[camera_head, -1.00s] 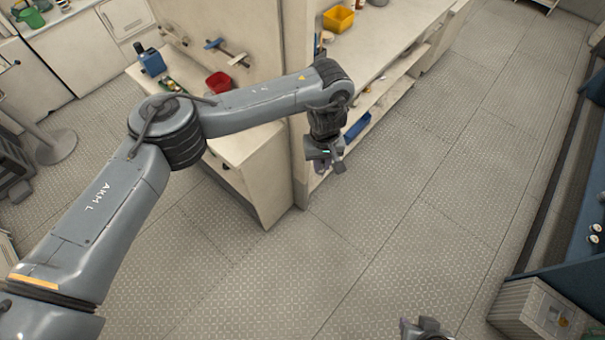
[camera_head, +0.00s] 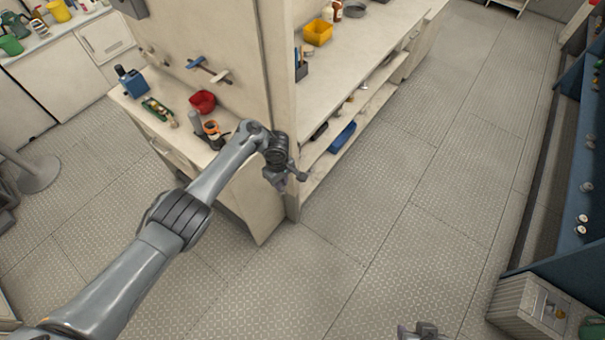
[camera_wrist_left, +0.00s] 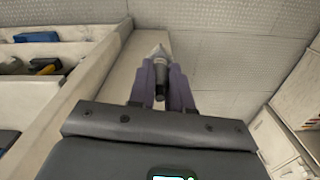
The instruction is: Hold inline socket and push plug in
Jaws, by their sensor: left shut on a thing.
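My left gripper (camera_head: 281,184) hangs in front of the corner of the cream cabinet, below worktop height and above the floor. In the left wrist view its two purple-grey fingers (camera_wrist_left: 161,88) are shut on a dark cylindrical connector (camera_wrist_left: 161,78) with a pale grey end pointing away. I cannot tell whether it is the inline socket or the plug. In the head view the connector is too small to make out. My right gripper (camera_head: 420,331) is only partly in view at the bottom edge, and its fingers are unclear. No mating part is recognisable.
The cabinet's end panel (camera_head: 268,80) stands beside the left gripper. The floor ahead is clear.

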